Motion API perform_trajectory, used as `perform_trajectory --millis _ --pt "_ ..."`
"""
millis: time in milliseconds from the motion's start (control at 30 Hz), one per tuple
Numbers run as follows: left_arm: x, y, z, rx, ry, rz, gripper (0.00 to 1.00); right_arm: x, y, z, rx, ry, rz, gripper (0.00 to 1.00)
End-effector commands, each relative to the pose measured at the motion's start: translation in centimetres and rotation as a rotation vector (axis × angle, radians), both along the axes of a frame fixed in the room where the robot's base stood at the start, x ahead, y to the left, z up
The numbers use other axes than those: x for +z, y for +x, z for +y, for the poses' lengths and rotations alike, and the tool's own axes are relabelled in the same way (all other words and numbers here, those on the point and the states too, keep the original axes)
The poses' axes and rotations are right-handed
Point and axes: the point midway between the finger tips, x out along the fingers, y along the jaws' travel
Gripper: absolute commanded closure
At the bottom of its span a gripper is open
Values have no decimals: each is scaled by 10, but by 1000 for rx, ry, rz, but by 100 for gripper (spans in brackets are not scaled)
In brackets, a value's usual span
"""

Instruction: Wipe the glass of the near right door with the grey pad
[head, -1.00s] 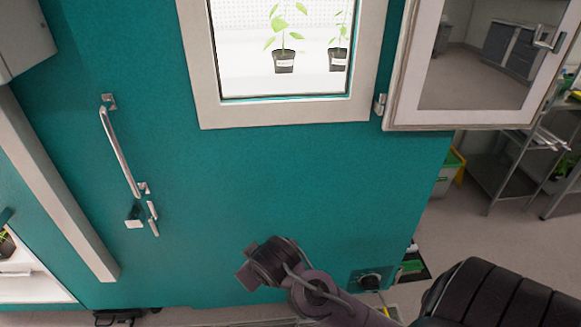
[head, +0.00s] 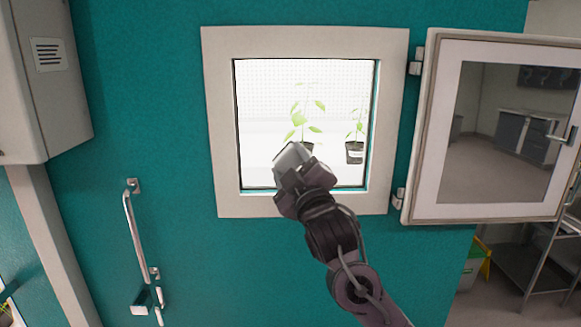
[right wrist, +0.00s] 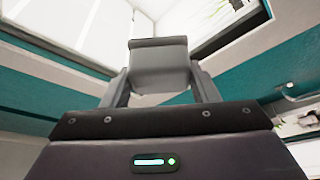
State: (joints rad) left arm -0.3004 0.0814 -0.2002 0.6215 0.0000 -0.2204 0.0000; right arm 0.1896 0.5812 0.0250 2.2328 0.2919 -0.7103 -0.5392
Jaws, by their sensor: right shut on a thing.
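A teal front (head: 180,150) fills the head view, with a pale square frame (head: 220,110) around a bright opening; I cannot tell whether a pane covers it. A pale-framed glazed door (head: 504,115) stands swung out to the right of that frame on hinges. My right gripper (head: 303,175) is shut on the grey pad (head: 290,158), in front of the lower part of the opening. In the right wrist view the pad (right wrist: 160,66) sits between both fingers. I cannot tell whether it touches anything. My left gripper is not in view.
Potted seedlings (head: 355,152) stand inside, behind the opening. A long metal handle (head: 135,228) juts from the teal front at left, below a grey box (head: 52,80). A metal shelf rack (head: 520,265) stands at the lower right.

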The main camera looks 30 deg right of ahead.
Motion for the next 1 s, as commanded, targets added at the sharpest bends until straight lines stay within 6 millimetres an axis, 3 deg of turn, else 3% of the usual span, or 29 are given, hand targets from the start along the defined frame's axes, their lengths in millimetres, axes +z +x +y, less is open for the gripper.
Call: perform_trajectory --millis 600,1000 --pt "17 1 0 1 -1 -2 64 1 50 -31 -1 1 1 64" --pt "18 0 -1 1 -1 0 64 0 59 -36 0 0 1 64"
